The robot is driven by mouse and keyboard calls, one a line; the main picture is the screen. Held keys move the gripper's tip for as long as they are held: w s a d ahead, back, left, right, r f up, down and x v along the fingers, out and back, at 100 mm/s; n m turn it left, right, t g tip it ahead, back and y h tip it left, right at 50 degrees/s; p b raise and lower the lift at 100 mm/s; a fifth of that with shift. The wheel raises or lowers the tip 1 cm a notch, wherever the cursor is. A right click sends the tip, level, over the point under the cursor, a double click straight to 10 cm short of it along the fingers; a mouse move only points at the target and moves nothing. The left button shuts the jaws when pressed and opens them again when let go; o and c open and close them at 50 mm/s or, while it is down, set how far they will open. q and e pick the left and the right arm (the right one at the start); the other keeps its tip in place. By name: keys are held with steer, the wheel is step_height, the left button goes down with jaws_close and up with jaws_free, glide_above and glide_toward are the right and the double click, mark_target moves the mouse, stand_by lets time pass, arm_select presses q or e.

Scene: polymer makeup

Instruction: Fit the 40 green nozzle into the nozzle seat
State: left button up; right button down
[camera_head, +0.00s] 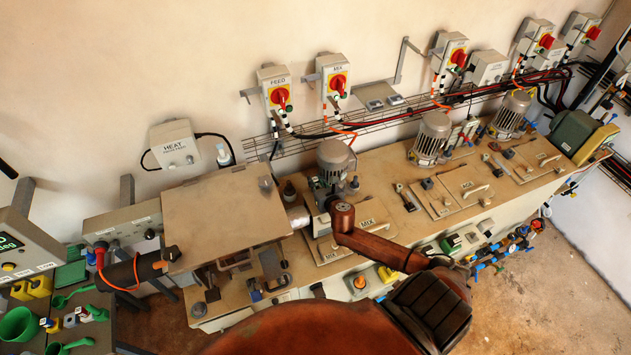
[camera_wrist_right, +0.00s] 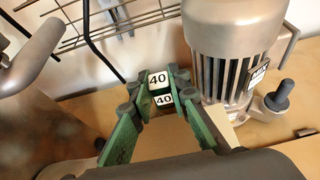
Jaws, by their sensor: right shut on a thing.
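My right gripper (camera_wrist_right: 160,88) has its green-and-grey fingers closed on the 40 green nozzle (camera_wrist_right: 158,79). White labels reading 40 show between the fingertips; most of the nozzle's body is hidden by the fingers. The nozzle cannot be made out there. I cannot identify the nozzle seat for sure in either view. My left gripper is not in view.
A grey motor (camera_head: 336,158) stands close by; it also fills the right of the wrist view (camera_wrist_right: 236,45).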

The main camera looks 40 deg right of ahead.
steer(key=c, duration=1.7)
jaws_free()
steer(key=shift+f, duration=0.15)
steer(key=shift+c, duration=0.2)
steer(key=v, duration=1.2)
steer(key=shift+s+a, duration=0.1)
